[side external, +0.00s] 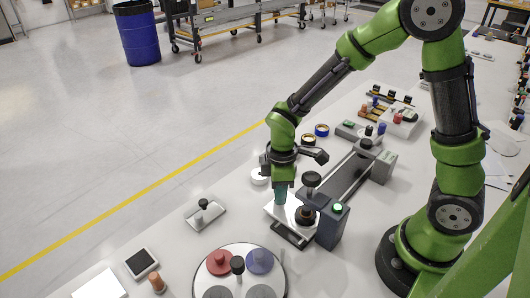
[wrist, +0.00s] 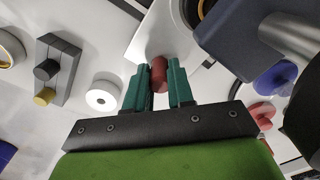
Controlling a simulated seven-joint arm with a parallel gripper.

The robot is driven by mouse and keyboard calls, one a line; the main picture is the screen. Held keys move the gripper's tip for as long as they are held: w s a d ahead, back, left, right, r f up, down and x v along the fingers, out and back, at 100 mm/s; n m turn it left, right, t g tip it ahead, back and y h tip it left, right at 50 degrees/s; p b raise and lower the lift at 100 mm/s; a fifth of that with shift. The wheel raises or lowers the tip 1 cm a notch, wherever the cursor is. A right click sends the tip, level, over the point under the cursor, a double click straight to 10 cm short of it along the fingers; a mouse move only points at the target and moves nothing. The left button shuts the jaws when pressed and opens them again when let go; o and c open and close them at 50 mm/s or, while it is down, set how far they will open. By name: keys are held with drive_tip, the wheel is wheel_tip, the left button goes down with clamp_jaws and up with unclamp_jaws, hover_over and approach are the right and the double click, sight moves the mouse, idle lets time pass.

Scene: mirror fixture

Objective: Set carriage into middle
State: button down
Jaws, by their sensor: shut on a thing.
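My gripper (side external: 281,198) points down at the near end of the mirror fixture. In the wrist view its teal fingers (wrist: 159,88) are shut on a reddish-brown knob (wrist: 159,73). The knob stands at a white plate (wrist: 146,42), which appears to be the carriage. In the side view the white plate (side external: 271,209) lies under the fingers, beside a dark upright block (side external: 331,228) with a green button. A long dark track (side external: 346,178) runs from there to the back right. The fingers hide the knob in the side view, and I cannot tell where along its travel the carriage sits.
A black knob (side external: 312,179) stands high on the fixture close to the gripper. A round tray (side external: 239,288) with coloured discs is in front. A small plate with a knob (side external: 205,212) lies to the left. The table between them is clear.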

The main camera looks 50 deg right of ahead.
drive_tip(key=shift+d, duration=0.1)
drive_tip(key=d, duration=1.4)
drive_tip(key=shift+a, duration=0.1)
drive_tip(key=c, duration=1)
unclamp_jaws()
wheel_tip(320, 180, up, 17)
